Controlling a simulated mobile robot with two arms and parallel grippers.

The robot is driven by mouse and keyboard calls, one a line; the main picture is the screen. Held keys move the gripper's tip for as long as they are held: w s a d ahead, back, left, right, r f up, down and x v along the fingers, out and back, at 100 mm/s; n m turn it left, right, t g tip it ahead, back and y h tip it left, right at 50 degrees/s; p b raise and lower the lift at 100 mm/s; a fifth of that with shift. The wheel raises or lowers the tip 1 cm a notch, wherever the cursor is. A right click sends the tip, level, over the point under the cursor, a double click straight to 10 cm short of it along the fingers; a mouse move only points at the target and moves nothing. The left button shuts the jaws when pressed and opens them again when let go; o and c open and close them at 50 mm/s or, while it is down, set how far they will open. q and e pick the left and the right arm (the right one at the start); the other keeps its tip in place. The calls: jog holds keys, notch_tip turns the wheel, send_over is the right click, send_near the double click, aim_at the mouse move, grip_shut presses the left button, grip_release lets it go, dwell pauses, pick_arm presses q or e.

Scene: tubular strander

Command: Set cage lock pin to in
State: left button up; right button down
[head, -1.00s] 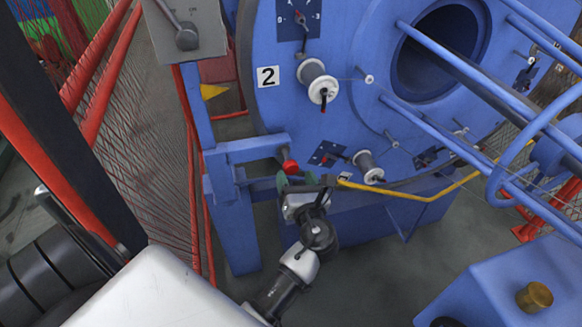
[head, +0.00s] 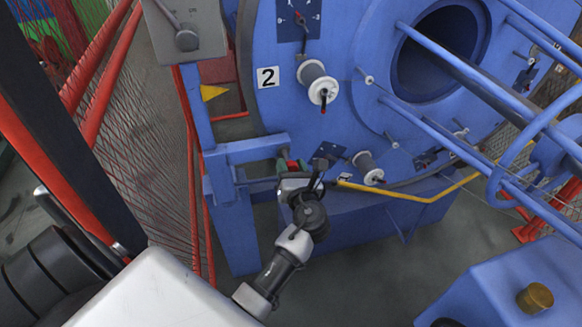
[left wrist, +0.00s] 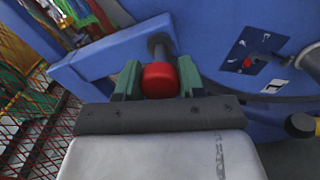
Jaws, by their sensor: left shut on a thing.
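The cage lock pin shows a round red knob on a dark shaft in the left wrist view (left wrist: 160,80). The shaft enters a blue bracket (left wrist: 110,55) beside the large blue disc. My left gripper (left wrist: 159,72) has one green finger on each side of the knob and is shut on it. In the head view my left gripper (head: 289,167) is at the end of the bracket and hides most of the pin; only a little red shows. I cannot tell how deep the pin sits. My right gripper is not in view.
The blue disc (head: 300,110) carries white bobbins (head: 317,82) and a number 2 plate. A yellow bar (head: 400,194) runs just right of my left gripper. A red mesh fence (head: 140,150) stands on the left. Grey floor is open below the disc.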

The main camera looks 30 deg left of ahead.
aim_at(287, 159)
pick_arm(q)
grip_shut()
jog(key=shift+p+x, duration=0.7)
jog(key=shift+x, duration=1)
jog(key=o, duration=0.8)
grip_release()
jog(key=shift+r, duration=0.15)
jog(key=shift+o, duration=1.1)
jog(key=v, duration=1)
jog(key=shift+s+d, duration=0.2)
jog(key=shift+s, duration=0.05)
jog(key=shift+f, duration=0.3)
